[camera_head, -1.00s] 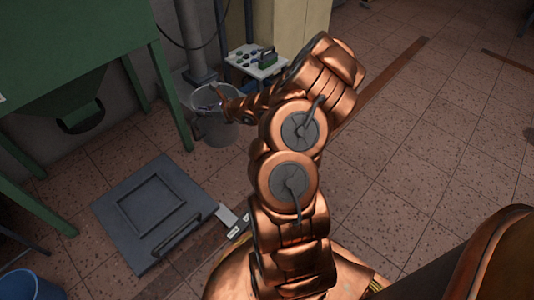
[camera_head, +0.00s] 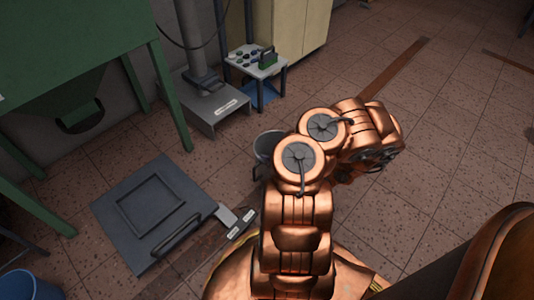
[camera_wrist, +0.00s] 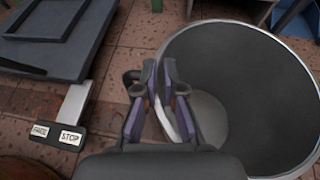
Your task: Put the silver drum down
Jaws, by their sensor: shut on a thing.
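The silver drum (camera_head: 266,144) is an open, empty round container, mostly hidden behind my arm in the head view. In the wrist view the drum (camera_wrist: 262,50) fills the right side, and I look down into its hollow inside. My gripper (camera_wrist: 165,92) is shut on the drum's near-left rim, with one finger on each side of the wall. The gripper is hidden behind my arm in the head view. The drum's underside is hidden, so I cannot tell whether it touches the floor.
A dark grey floor platform (camera_head: 118,208) with a handle lies to the left, with a FREE/STOP pedal (camera_wrist: 68,133) beside it. A grey base (camera_head: 215,108) stands behind, near a small table (camera_head: 257,66). A blue bucket (camera_head: 30,286) is front left. Tiled floor on the right is clear.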

